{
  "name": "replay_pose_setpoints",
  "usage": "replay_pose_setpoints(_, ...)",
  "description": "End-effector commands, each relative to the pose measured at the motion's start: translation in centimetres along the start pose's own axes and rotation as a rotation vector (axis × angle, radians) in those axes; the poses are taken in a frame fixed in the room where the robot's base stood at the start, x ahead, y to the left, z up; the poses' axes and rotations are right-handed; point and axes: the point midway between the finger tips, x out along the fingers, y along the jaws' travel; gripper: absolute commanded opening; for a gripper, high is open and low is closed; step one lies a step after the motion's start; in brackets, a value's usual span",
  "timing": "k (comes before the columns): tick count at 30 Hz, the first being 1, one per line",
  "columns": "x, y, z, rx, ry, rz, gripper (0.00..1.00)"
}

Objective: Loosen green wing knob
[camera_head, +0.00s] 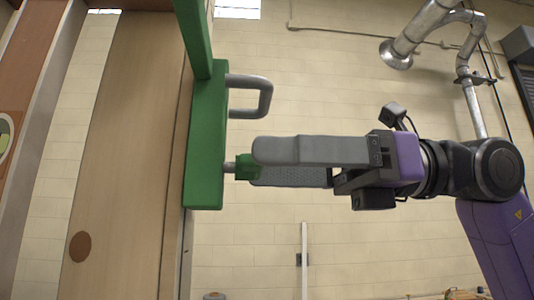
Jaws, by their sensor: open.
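The green wing knob (243,169) sticks out on a short grey shaft from the lower part of a green plate (205,150). My gripper (256,166) reaches in from the right, its long grey fingers pointing left. The fingertips are at the knob, one passing in front of and above it and the other lower. The near finger hides part of the knob, and I cannot tell whether either finger touches it. The fingers are apart.
A grey U-shaped handle (266,96) juts from the plate just above my fingers. The plate is fixed at the edge of a tall wooden panel (125,150). A metal duct (425,30) runs at the upper right. The space below my gripper is free.

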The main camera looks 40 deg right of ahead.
Motion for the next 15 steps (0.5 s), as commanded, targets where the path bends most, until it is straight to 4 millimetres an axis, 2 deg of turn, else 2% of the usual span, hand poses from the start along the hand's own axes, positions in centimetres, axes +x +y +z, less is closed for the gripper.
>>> replay_pose_setpoints(5, 1.09, 0.04, 0.01, 0.000, 0.000, 0.001, 0.85)
replay_pose_setpoints(12, 1.19, 0.04, -0.04, 0.000, 0.000, 0.001, 0.85)
replay_pose_setpoints(13, 1.19, 0.04, -0.04, 0.000, -0.001, 0.001, 0.83)
replay_pose_setpoints(15, 1.18, 0.04, -0.03, 0.000, -0.001, 0.001, 0.70)
